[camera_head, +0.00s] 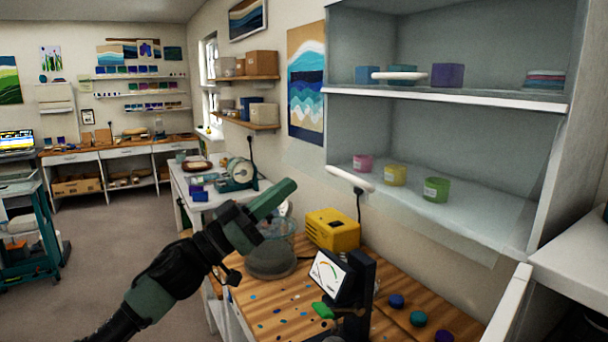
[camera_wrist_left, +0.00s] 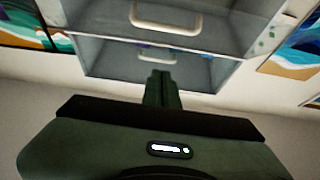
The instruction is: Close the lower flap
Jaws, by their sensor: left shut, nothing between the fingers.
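The wall cabinet (camera_head: 450,97) has two compartments, one above the other. The lower flap is a clear panel with a white handle (camera_head: 350,178) in front of the lower compartment. It seems to stand out from the cabinet; how far is hard to judge. In the left wrist view its handle (camera_wrist_left: 157,57) shows above my fingers. My left gripper (camera_head: 284,187) is shut and empty, left of the lower handle and apart from it in the picture. In the left wrist view its fingers (camera_wrist_left: 161,80) point up towards the cabinet. My right gripper is not in view.
The upper handle (camera_head: 398,75) is above. Pink, yellow and green (camera_head: 436,190) cups stand in the lower compartment. Below, the wooden bench (camera_head: 280,308) holds a yellow box (camera_head: 333,230), a clear container (camera_head: 270,258) and a gauge (camera_head: 329,275). Open floor lies at left.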

